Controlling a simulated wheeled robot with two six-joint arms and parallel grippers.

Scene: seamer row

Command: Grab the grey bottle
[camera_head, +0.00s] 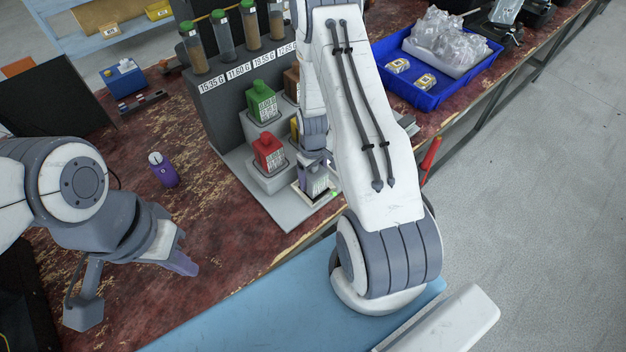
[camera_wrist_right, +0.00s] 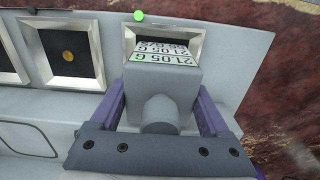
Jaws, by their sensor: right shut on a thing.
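The grey bottle (camera_wrist_right: 162,86) fills the space between the two purple fingers of my right gripper (camera_wrist_right: 158,104), which is shut on it. Labels reading 21.05 G show on it. Its far end lies over or in a silver-framed square slot; I cannot tell whether it touches the bottom. In the head view the bottle (camera_head: 314,182) shows at the stand's front end, partly hidden by my right arm. My left gripper (camera_head: 134,288) is open and empty over the table's left front.
The grey stand (camera_head: 283,203) also holds a red bottle (camera_head: 268,153) and a green bottle (camera_head: 262,102), with several capped tubes behind. A purple container (camera_head: 162,170) stands left on the worn red table. A blue tray (camera_head: 386,52) with clear bags lies at the back right.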

